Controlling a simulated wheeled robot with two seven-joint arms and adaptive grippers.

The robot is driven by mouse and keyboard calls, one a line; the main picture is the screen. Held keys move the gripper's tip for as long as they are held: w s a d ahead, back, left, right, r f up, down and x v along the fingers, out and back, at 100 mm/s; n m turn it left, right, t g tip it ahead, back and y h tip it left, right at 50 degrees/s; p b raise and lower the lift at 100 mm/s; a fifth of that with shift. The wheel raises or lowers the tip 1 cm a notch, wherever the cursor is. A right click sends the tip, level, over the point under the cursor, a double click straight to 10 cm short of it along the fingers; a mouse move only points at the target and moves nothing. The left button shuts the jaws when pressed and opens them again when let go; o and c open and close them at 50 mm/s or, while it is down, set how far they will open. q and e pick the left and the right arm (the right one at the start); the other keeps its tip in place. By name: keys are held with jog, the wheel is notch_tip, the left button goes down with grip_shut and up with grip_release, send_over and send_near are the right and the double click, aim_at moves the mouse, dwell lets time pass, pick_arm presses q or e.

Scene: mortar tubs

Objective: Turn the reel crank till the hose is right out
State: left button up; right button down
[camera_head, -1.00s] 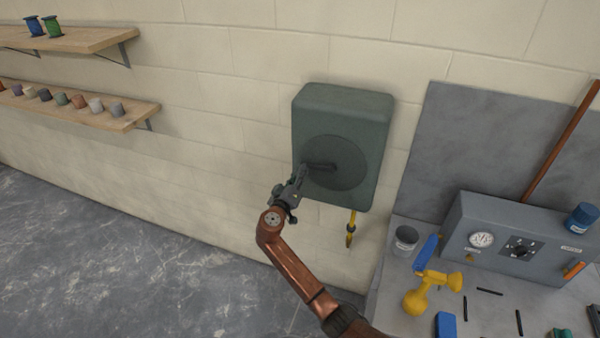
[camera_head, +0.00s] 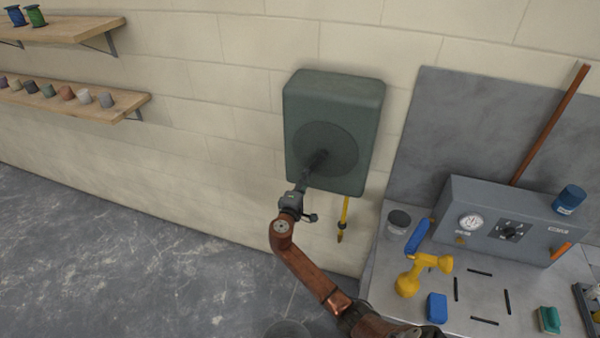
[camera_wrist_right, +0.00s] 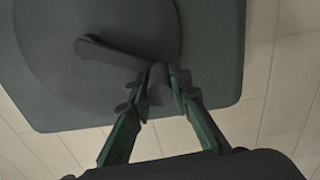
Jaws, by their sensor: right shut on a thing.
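The hose reel is a dark green box (camera_head: 345,92) on the block wall, with a round disc (camera_head: 342,140) on its front. Its crank arm (camera_head: 317,160) points down and to the left from the disc's middle. The crank arm also shows in the right wrist view (camera_wrist_right: 110,54), with its handle (camera_wrist_right: 158,82) at the end. My right gripper (camera_head: 300,190) is shut on this handle, with a finger on each side. A short yellow hose (camera_head: 345,210) with a dark-banded end hangs below the box. My left gripper is out of view.
A grey bench stands to the right, with a grey control box (camera_head: 490,222), a yellow tool (camera_head: 422,268), a grey pot (camera_head: 398,222) and a blue block (camera_head: 437,307). Shelves with spools and small pots (camera_head: 65,93) are at the left. The floor (camera_head: 130,270) there is clear.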

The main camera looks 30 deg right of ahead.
jog(key=shift+s+d+f+n+p, duration=0.25)
jog(key=shift+s+d+n+p, duration=0.3)
jog(key=shift+n, duration=0.3)
jog(key=shift+s+d+f+n+p, duration=0.25)
jog(key=shift+s+d+n+p, duration=0.25)
jog(key=shift+n, duration=0.4)
jog(key=shift+s+d+f+n+p, duration=0.25)
jog(key=shift+s+d+n+p, duration=0.1)
jog(key=shift+s+n+p, duration=0.45)
jog(key=shift+w, duration=0.15)
jog(key=c, duration=1.8)
grip_release()
jog(key=shift+o, duration=0.2)
jog(key=v, duration=1.2)
